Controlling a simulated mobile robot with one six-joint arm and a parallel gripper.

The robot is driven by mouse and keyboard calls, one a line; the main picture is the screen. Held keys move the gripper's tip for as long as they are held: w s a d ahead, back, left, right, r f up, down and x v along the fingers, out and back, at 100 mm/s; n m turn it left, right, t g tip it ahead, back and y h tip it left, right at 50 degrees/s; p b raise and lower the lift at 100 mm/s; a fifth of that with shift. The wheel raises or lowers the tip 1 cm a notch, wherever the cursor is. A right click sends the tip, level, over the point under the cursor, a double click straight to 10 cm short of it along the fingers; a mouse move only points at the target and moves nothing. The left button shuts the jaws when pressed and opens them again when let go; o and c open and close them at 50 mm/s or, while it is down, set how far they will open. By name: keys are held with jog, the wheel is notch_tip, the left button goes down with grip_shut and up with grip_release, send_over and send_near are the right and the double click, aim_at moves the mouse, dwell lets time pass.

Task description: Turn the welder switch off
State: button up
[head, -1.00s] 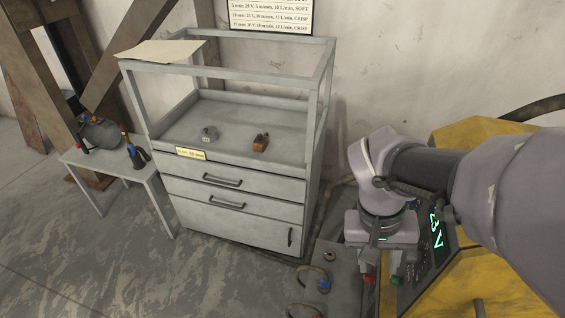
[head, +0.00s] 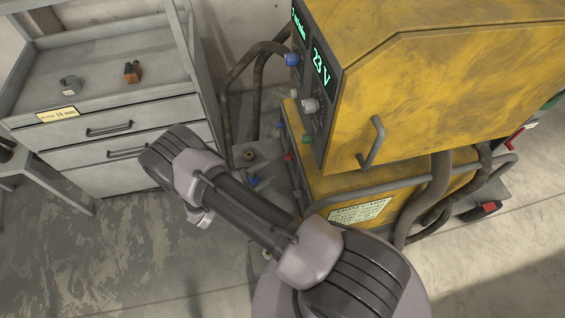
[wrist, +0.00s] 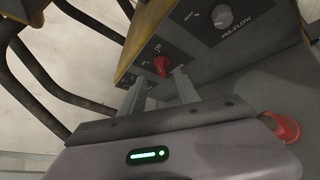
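The welder (head: 440,90) is a large yellow machine on the right of the head view, with a lit 23 V display. In the wrist view a red rotary switch (wrist: 162,66) sits on its dark panel, near small white lettering I cannot read clearly. My gripper (wrist: 160,78) is open, with one finger on each side of the switch as seen from the wrist. No grip on the switch is visible, and I cannot tell whether the fingers touch it or the panel. In the head view my arm hides the gripper.
A grey knob marked PRE-FLOW (wrist: 222,16) is beside the switch. A red round part (wrist: 281,127) is at the right. Dark hoses (wrist: 45,75) run at the left. A grey drawer cabinet (head: 115,112) stands left of the welder, and bare floor (head: 90,260) lies in front.

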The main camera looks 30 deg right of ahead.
aim_at(289, 157)
jog(key=b+x, duration=0.2)
jog(key=x, duration=0.6)
jog(key=shift+d, duration=0.4)
jog(key=shift+f, duration=0.1)
grip_shut()
